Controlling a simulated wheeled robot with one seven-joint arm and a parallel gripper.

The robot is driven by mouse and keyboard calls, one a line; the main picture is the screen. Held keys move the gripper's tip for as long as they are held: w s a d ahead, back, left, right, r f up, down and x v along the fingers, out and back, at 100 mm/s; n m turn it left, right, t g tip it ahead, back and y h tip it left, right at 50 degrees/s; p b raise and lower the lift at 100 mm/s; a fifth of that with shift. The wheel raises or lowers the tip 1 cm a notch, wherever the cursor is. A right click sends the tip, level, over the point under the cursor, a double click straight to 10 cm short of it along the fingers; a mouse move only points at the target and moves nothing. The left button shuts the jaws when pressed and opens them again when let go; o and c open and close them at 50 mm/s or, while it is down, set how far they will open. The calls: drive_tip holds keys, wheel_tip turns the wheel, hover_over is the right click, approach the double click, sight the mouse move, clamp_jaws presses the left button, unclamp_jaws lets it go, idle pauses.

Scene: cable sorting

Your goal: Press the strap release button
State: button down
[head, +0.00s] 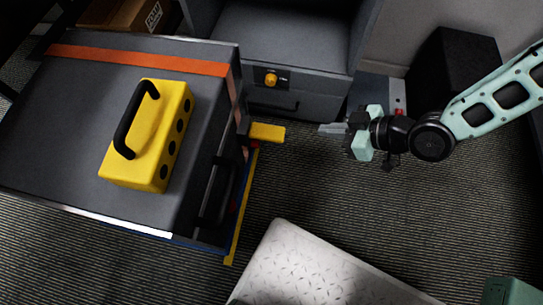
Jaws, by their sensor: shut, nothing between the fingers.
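My gripper (333,129) is on the right side of the head view, its shut fingers pointing left over the floor with nothing between them. A round yellow button-like knob (271,78) sits on a dark plate on the grey cabinet, up and left of my gripper. A small red part (256,145) shows beside a yellow block (267,132) at the cart's right edge, left of my gripper and apart from it. I cannot tell which of these is the strap release button. No strap can be made out clearly.
A dark cart (60,120) with an orange stripe carries a yellow box (170,150) with a black handle. The grey cabinet (285,45) stands behind. A light textured plate (310,265) lies in front. A black box (455,70) stands at back right.

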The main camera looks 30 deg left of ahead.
drive_tip(key=s+a+f+y+b, duration=0.1)
drive_tip(key=f+y+b, duration=0.1)
drive_tip(key=f+b, duration=0.2)
drive_tip(key=s+a+f+y+b, duration=0.2)
drive_tip(key=f+y+b, duration=0.1)
drive_tip(key=f, duration=0.5)
drive_tip(key=shift+s+f+b, duration=0.15)
drive_tip(key=shift+s+b, duration=0.1)
drive_tip(key=shift+b, duration=0.3)
drive_tip(key=b, duration=0.5)
approach(255, 143)
drive_tip(key=a, duration=0.4)
drive_tip(key=shift+w+a+f, duration=0.3)
drive_tip(key=shift+a, duration=0.25)
